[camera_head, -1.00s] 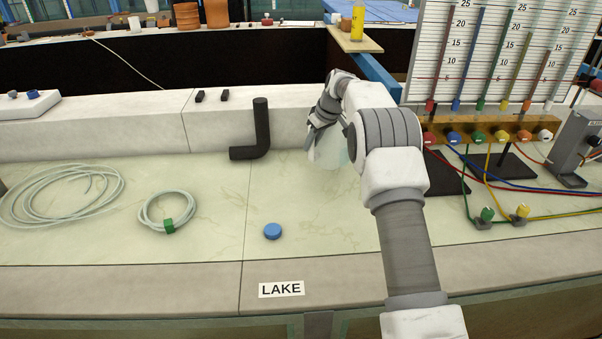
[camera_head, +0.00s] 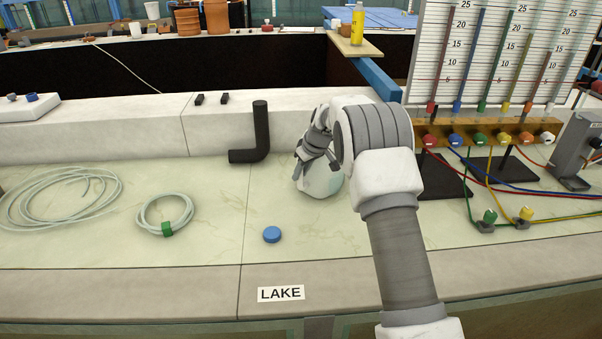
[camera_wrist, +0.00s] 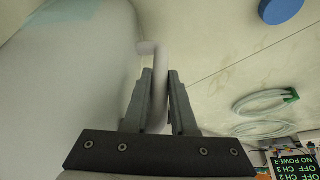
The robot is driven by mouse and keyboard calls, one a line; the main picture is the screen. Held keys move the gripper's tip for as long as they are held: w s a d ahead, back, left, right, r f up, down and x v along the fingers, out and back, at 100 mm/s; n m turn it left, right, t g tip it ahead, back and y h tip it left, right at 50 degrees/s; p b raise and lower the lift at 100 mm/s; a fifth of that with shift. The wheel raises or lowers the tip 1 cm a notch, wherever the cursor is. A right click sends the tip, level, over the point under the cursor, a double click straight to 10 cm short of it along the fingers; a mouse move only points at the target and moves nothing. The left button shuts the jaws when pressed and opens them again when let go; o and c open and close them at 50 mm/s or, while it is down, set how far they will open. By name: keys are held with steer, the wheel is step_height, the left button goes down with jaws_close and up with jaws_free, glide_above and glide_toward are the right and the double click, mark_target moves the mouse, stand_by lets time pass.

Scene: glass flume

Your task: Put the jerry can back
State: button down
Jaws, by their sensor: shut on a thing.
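The jerry can (camera_head: 322,183) is a pale, whitish, translucent can above or on the stone counter, partly hidden behind my gripper in the head view. In the wrist view its large pale body (camera_wrist: 70,90) fills the left side. My gripper (camera_wrist: 159,78) is shut on its pale handle, which passes between the two grey fingers. In the head view my gripper (camera_head: 312,160) is on the upper part of the can. I cannot tell whether the can's base touches the counter. A round blue cap (camera_head: 272,235) lies apart on the counter, and also shows in the wrist view (camera_wrist: 281,8).
A black elbow pipe (camera_head: 261,135) stands left of the can. A small hose coil (camera_head: 150,213) and a larger one (camera_head: 60,198) lie further left. A LAKE label (camera_head: 281,294) is on the front ledge. Gauge tubes (camera_head: 495,60) and coloured hoses are right. Counter around the cap is clear.

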steer(key=shift+r, duration=0.1)
steer(key=c, duration=0.7)
jaws_free()
steer(key=shift+f, duration=0.2)
steer(key=shift+r, duration=0.1)
